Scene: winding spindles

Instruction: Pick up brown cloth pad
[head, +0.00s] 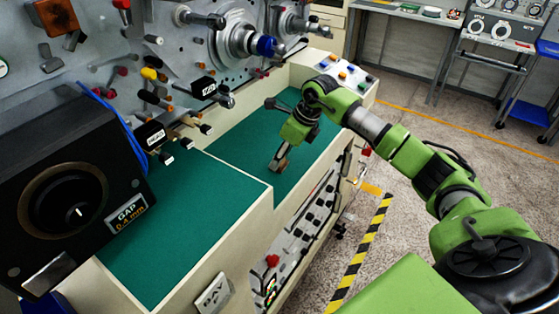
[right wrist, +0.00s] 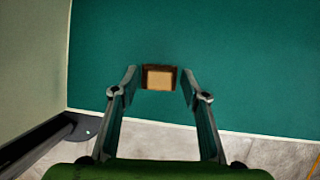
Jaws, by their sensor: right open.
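The brown cloth pad (right wrist: 159,77) shows in the right wrist view as a small block with a dark brown border and a tan middle, over the green worktop (right wrist: 240,60). My right gripper (right wrist: 159,78) is open, with one finger on each side of the pad and a gap on both sides. In the head view my right gripper (head: 279,164) points down at the lower green worktop, and a small brown patch shows at its fingertips. I cannot tell its exact height above the worktop. My left gripper is not in view.
A black box with a dial and a "GAP 0.4 mm" label (head: 70,200) stands at the left on the upper green surface (head: 190,200). The machine panel with spindles and knobs (head: 180,70) rises behind. A pale wall (right wrist: 30,50) borders the worktop at the left of the wrist view.

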